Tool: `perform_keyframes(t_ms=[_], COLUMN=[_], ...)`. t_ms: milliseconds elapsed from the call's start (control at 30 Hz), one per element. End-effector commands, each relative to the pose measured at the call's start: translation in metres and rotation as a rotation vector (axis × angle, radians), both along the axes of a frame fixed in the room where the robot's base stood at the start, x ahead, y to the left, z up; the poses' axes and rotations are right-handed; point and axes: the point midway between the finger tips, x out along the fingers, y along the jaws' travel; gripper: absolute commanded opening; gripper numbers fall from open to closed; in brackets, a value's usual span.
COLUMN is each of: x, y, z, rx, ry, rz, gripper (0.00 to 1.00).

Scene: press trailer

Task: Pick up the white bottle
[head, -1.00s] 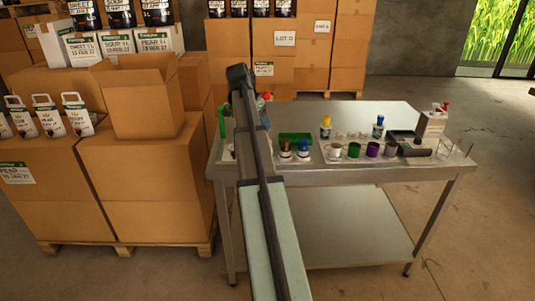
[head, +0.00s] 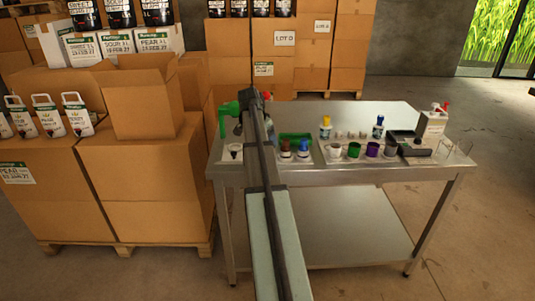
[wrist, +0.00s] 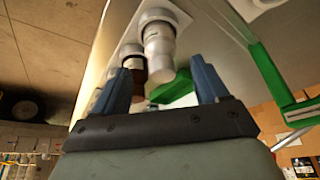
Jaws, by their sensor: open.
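A pale white-grey bottle (wrist: 160,42) shows in the wrist view. It stands on a white tray on the metal bench, and the view is tilted so that it appears to hang from above. My gripper (wrist: 162,67) is open, with its two blue fingers apart and the bottle's near end beyond and between them. I see no finger touching it. In the head view my arm crosses the left part of the bench, and I cannot pick out this bottle there; the arm may hide it. The fingers are not clear in that view.
A green stand (head: 222,119) is left of my arm. The bench (head: 340,112) holds small bottles and cups (head: 354,150) to the right; its back is clear. Cardboard boxes (head: 140,160) stand left.

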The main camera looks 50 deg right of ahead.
Motion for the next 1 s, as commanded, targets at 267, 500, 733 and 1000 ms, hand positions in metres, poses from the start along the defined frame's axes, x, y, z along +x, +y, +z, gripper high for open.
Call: perform_keyframes(t_ms=[267,500,733,1000], x=[0.002,0.002,0.002,0.002], y=[-0.012,-0.015,-0.015,-0.015], z=[-0.033,-0.039,-0.039,-0.039], rx=[0.001,0.0,0.0,0.0], ry=[0.001,0.0,0.0,0.0], rz=[0.0,0.0,0.0,0.0], gripper=[0.74,0.74,0.58,0.32])
